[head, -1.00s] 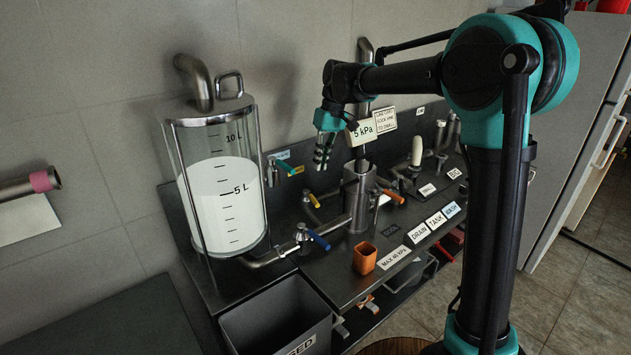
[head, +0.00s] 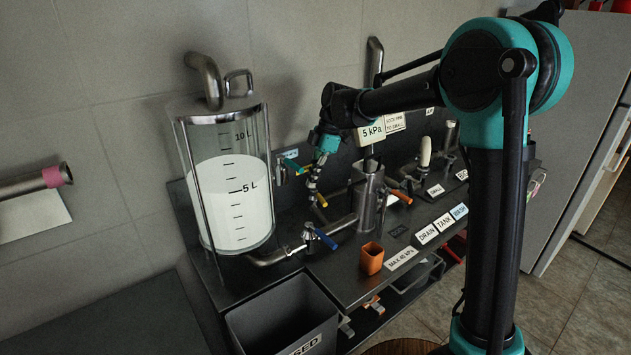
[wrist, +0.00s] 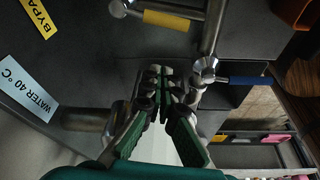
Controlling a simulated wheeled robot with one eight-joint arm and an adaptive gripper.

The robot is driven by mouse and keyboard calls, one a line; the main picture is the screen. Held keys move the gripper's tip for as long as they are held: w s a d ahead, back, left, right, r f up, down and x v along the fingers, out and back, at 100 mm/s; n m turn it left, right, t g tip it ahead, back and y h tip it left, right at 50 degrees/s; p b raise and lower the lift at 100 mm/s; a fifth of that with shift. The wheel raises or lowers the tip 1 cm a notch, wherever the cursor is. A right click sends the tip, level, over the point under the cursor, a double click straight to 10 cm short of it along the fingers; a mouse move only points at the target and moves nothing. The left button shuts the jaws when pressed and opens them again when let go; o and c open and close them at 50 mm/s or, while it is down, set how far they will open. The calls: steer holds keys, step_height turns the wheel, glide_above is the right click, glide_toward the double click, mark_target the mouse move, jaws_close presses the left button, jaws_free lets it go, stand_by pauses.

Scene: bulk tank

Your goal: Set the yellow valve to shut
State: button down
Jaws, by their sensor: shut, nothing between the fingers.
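The yellow valve handle (head: 322,200) is on the pipework between the glass tank and the steel cylinder in the head view. In the wrist view, the yellow handle (wrist: 166,20) lies near the top, roughly sideways along the picture and attached to a metal pipe fitting. My gripper (head: 312,189) points down just above and left of the handle in the head view. In the wrist view, my gripper (wrist: 163,76) has its fingertips together and empty, apart from the yellow handle. The lower part of the valve is partly hidden in the head view.
A blue valve handle (head: 326,239) is close by, as is a teal handle (head: 299,169). The glass tank (head: 228,185) stands left, the steel cylinder (head: 368,198) right. An orange cup (head: 371,258) sits at the bench front. A yellow bypass label (wrist: 40,15) is at upper left.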

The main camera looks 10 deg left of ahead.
mark_target(322, 199)
steer(key=shift+w+d+f, duration=0.15)
steer(key=shift+d+f, duration=0.05)
steer(key=shift+f, duration=0.9)
steer(key=shift+w+d+f, duration=0.15)
steer(key=shift+d+f, duration=0.1)
steer(key=shift+f, duration=0.85)
steer(key=shift+w+d+f, duration=0.15)
steer(key=shift+d+f, duration=0.05)
steer(key=shift+f, duration=0.9)
steer(key=shift+d, duration=0.15)
steer(key=shift+w+d, duration=0.45)
steer(key=shift+d, duration=0.3)
